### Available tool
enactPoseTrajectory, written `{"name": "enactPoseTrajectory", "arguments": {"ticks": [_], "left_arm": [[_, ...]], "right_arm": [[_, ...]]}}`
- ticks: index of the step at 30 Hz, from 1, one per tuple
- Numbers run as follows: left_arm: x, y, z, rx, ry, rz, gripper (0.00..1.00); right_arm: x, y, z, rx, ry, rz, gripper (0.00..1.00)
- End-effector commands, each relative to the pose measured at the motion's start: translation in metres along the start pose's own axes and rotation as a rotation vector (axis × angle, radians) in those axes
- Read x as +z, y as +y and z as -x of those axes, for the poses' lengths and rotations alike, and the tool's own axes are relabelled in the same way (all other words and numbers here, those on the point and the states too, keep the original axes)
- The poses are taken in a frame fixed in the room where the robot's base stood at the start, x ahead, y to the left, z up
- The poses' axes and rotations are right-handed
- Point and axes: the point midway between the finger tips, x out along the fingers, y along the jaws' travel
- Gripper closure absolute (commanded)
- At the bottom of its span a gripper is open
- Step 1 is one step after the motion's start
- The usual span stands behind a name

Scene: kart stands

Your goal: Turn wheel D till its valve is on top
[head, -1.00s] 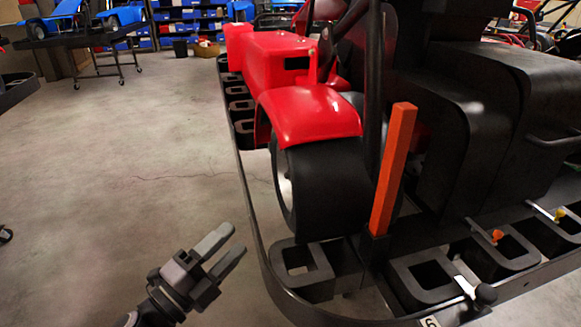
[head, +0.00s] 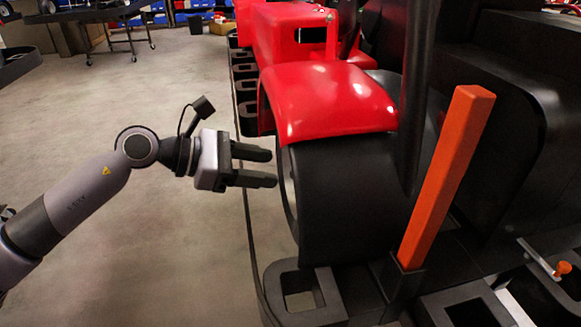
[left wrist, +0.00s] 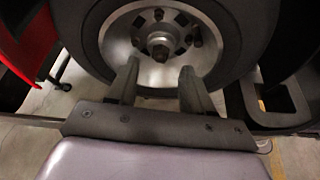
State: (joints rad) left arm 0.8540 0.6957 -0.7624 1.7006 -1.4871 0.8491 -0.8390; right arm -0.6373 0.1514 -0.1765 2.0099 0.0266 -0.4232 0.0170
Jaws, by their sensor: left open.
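A kart wheel with a black tyre (head: 345,200) sits under the red fender at the middle of the head view. I cannot read a letter on it. In the left wrist view its silver rim (left wrist: 122,50) shows face-on, with a central hub nut and several studs. I cannot make out the valve. My left gripper (head: 275,168) is open and empty, its two fingers pointing at the wheel's outer face. In the left wrist view its fingertips (left wrist: 158,75) overlap the lower rim below the hub nut; I cannot tell if they touch. My right gripper is not in view.
The red fender (head: 330,105) arches over the wheel. An orange post (head: 445,180) stands right of the tyre. A black kart stand with slotted brackets (head: 325,305) runs below. Open concrete floor (head: 130,240) lies left. Another stand with wheels (head: 105,35) is at the back.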

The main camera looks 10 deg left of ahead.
Motion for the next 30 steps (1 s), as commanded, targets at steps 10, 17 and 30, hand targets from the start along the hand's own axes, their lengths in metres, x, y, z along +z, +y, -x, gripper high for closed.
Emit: {"name": "enactPoseTrajectory", "arguments": {"ticks": [10,17,30], "left_arm": [[0.002,-0.001,-0.048,-0.002,-0.004,0.004,0.5],[0.001,-0.001,-0.057,-0.001,-0.003,0.003,0.5],[0.001,-0.001,-0.057,-0.001,-0.004,0.005,1.0]], "right_arm": [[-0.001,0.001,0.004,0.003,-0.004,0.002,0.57],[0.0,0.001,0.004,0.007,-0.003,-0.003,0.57],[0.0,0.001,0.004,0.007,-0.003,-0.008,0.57]]}}
